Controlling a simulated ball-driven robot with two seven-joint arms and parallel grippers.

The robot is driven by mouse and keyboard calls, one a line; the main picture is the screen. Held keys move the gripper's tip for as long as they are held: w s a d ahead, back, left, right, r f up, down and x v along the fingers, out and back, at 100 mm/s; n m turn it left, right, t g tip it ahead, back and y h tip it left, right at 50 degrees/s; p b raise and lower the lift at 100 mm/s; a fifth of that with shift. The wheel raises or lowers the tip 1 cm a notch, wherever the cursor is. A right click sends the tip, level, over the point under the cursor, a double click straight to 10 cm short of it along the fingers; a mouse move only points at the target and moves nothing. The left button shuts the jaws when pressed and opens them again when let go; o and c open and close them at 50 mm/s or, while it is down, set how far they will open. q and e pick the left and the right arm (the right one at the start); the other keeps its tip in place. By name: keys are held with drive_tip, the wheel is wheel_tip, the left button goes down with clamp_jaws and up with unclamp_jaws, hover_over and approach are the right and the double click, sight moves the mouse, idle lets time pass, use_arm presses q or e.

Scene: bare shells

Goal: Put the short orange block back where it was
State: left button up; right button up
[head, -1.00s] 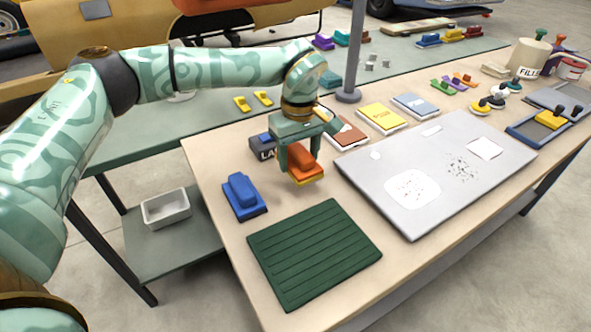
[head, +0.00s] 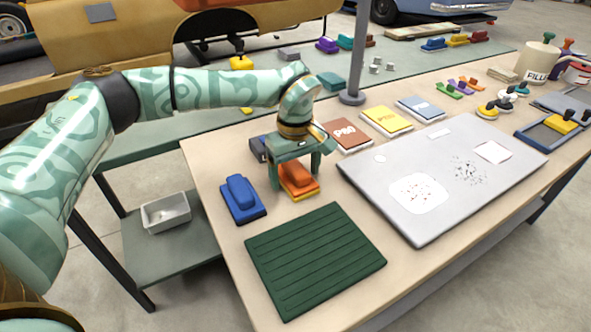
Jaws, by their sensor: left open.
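The short orange block (head: 300,182), with a yellow-orange base, sits on the wooden tabletop behind the green ridged mat (head: 315,262). It stands to the right of a blue block (head: 241,197). My left gripper (head: 296,178) points down over the orange block with its fingers spread, one on each side of it. Any small gap between fingers and block is hard to tell. The gripper partly hides the block's top. My right gripper is not in view.
A dark labelled block (head: 258,148) stands just behind my left gripper. A grey panel (head: 440,185) lies to the right, with brown (head: 347,136) and yellow (head: 387,119) sandpaper packs behind it. A grey post (head: 358,60) rises behind. Bare tabletop shows around the mat.

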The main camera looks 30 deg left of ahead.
sight(295, 166)
use_arm(q)
wheel_tip(295, 166, up, 12)
drive_tip(key=p, duration=0.4)
drive_tip(key=shift+r+p, duration=0.15)
drive_tip(key=shift+p, duration=0.2)
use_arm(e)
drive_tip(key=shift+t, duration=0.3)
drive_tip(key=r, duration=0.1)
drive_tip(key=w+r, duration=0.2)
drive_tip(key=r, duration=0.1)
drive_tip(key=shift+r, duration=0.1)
